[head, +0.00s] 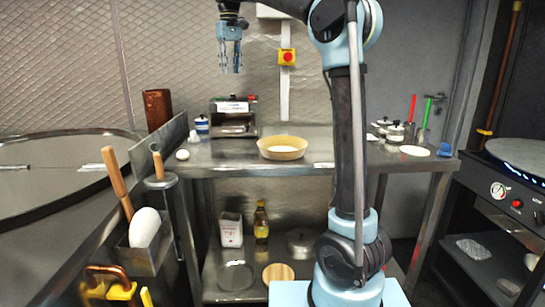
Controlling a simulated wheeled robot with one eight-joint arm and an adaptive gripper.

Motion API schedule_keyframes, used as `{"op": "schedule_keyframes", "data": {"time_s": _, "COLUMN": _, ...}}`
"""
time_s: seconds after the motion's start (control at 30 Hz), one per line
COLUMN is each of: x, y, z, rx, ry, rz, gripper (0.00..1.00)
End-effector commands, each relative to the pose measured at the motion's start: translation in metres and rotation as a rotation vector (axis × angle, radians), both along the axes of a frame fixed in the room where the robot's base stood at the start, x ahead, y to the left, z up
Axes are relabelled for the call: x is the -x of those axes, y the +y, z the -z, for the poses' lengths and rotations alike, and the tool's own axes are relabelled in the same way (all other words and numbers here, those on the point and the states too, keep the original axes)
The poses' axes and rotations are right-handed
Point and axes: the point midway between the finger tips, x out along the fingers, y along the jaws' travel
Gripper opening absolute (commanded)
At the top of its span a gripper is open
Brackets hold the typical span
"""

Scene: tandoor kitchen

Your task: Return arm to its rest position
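My arm rises from its light blue base at the lower right of centre and bends over at the top of the head view. My gripper (231,58) hangs fingers down at the upper left of centre, well above the steel table (330,155). No object shows between the fingers. The fingers look close together, but their spacing is too small to make out. The arm hides part of the table and the wall behind it.
The table bears a tan bowl (282,148), a dark appliance (233,117) and several lidded pots (396,132). A round tandoor rim (60,133) is at left, a griddle station (510,200) at right. A bottle (261,222) stands on the lower shelf.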

Motion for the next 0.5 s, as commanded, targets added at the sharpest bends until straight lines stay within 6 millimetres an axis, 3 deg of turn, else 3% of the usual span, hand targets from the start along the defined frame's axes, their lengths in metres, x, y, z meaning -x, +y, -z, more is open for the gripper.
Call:
{"op": "schedule_keyframes", "data": {"time_s": 0.37, "x": 0.017, "y": -0.059, "z": 0.021, "rx": -0.011, "ry": -0.018, "rz": 0.064, "gripper": 0.31}}
{"op": "schedule_keyframes", "data": {"time_s": 0.5, "x": 0.032, "y": -0.093, "z": 0.04, "rx": -0.017, "ry": -0.029, "rz": 0.102, "gripper": 0.31}}
